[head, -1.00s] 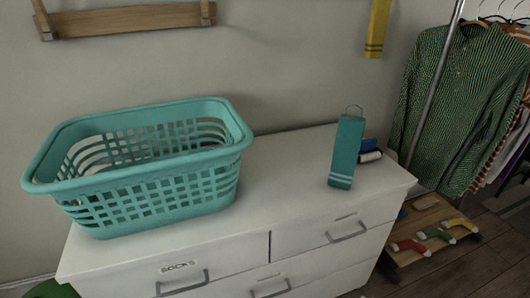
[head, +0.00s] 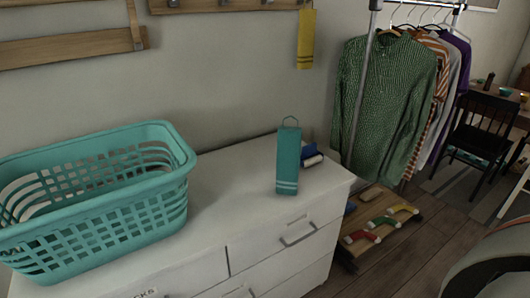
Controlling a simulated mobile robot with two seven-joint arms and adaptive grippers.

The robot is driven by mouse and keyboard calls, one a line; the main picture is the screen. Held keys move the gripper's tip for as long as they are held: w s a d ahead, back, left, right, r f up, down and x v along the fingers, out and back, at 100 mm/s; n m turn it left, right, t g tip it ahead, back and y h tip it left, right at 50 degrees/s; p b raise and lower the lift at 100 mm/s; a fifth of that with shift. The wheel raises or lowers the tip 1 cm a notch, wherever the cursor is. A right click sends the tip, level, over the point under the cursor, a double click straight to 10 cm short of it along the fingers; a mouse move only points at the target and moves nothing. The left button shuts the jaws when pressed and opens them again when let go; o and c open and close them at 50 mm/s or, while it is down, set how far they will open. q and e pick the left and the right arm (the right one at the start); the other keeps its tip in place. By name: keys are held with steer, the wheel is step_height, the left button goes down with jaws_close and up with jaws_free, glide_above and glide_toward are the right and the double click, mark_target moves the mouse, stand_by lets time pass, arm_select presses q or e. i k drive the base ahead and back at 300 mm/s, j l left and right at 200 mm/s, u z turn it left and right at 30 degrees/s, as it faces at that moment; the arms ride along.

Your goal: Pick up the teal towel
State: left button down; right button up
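The teal towel (head: 287,162) stands upright on top of the white dresser (head: 225,217), near its right end. It has pale stripes near the bottom and a thin hanging loop at the top. Neither of my grippers shows in the head view, and nothing is touching the towel.
A teal laundry basket (head: 95,200) stands on the dresser's left side. Blue and white rolled items (head: 310,157) lie just behind the towel. A yellow towel (head: 306,38) hangs from the wall rack. A clothes rack with a green shirt (head: 385,100) stands to the right, beside a low wooden rack of socks (head: 375,225).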

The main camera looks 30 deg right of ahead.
mark_target(289, 141)
steer(key=i+l+u, duration=0.1)
steer(key=l+u, duration=0.15)
steer(key=l, duration=1.45)
